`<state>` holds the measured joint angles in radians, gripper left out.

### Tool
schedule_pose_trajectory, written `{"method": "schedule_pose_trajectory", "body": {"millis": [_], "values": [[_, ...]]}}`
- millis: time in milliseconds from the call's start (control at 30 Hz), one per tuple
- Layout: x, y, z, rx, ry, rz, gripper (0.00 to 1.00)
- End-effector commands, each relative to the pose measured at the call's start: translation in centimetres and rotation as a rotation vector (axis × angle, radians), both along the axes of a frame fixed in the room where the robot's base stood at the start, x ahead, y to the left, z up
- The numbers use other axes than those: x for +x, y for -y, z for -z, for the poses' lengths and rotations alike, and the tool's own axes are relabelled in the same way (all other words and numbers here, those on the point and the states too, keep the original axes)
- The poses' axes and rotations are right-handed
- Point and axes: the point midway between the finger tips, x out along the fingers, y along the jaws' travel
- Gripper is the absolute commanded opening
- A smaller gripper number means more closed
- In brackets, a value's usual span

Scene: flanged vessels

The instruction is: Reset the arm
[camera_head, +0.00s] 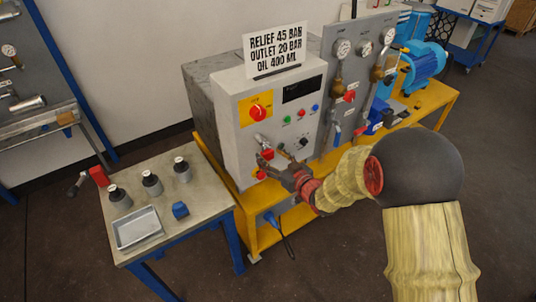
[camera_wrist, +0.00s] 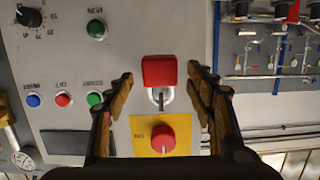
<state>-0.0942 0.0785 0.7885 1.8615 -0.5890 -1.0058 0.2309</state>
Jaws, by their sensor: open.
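My gripper (camera_head: 272,165) is in front of the lower part of the grey control cabinet (camera_head: 240,150), at the end of my outstretched arm. In the wrist view its two fingers (camera_wrist: 161,88) are spread apart with nothing gripped. A red padlock (camera_wrist: 159,71) with a silver shackle shows between the fingers, apart from both. It hangs at a yellow plate (camera_wrist: 143,142) with a red knob (camera_wrist: 163,138). In the head view the padlock (camera_head: 267,154) is just beyond the fingertips, below the red knob (camera_head: 258,113). The exact gap in depth cannot be told.
A gauge panel (camera_head: 360,70) and blue motor (camera_head: 424,62) stand right, on the yellow bench (camera_head: 432,97). Floor space is clear in front.

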Motion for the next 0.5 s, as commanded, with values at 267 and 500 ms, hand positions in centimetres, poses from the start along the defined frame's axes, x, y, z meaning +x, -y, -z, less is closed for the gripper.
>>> {"method": "schedule_pose_trajectory", "body": {"millis": [267, 500], "values": [[-4.6, 3.3, -1.3, 0.000, 0.001, 0.003, 0.55], [-7.0, 4.8, -1.9, 0.000, 0.001, 0.001, 0.55]]}}
